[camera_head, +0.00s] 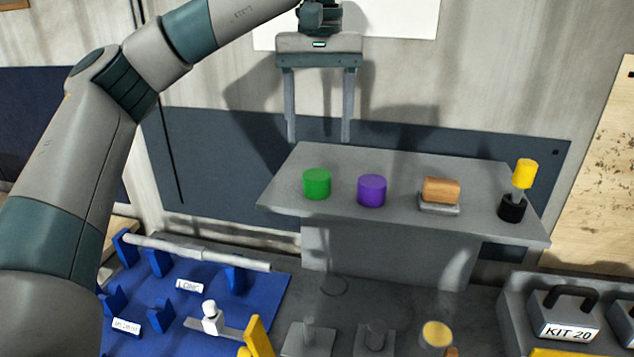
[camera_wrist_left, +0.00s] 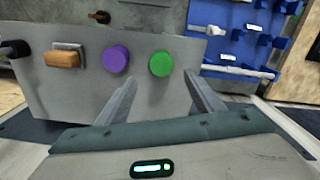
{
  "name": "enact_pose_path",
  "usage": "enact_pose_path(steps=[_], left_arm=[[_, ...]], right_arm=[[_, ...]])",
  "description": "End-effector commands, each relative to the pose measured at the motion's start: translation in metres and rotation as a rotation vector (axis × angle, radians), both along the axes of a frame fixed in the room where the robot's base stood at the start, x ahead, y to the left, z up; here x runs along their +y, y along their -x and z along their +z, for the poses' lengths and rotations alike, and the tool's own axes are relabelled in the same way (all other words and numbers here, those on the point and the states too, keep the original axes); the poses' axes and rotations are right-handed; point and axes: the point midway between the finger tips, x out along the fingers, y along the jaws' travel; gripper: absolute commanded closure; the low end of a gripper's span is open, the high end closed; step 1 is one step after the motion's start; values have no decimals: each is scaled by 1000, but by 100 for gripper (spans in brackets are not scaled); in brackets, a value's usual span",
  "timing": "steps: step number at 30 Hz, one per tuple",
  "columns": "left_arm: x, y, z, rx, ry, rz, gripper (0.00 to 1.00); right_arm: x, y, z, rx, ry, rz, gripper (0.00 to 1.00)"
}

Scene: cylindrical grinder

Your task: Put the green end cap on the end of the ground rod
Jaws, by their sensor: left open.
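The green end cap (camera_head: 317,184) stands upright at the left end of a grey shelf (camera_head: 400,162). It also shows in the left wrist view (camera_wrist_left: 161,64), seen between and beyond the fingers. My left gripper (camera_head: 318,138) is open and empty, pointing down above and behind the green cap, apart from it; its fingers also show in the left wrist view (camera_wrist_left: 158,92). The ground rod, apparently the long pale rod (camera_head: 195,251), lies across blue holders on a blue panel (camera_head: 262,297) at lower left. My right gripper is not in view.
A purple cap (camera_head: 372,190), an orange-brown block on a grey base (camera_head: 441,192) and a yellow-topped black tool (camera_head: 517,190) stand on the shelf right of the green cap. A case marked KIT 20 (camera_head: 565,318) is at lower right. Grey fixtures (camera_head: 309,337) stand below the shelf.

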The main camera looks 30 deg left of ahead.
Motion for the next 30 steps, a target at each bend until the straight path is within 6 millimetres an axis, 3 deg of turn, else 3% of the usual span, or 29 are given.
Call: enact_pose_path(steps=[12,30], left_arm=[[0,0,-44,1,0,1,39],[0,1,-51,1,0,0,39]], right_arm=[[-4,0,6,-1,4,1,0],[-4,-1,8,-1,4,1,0]])
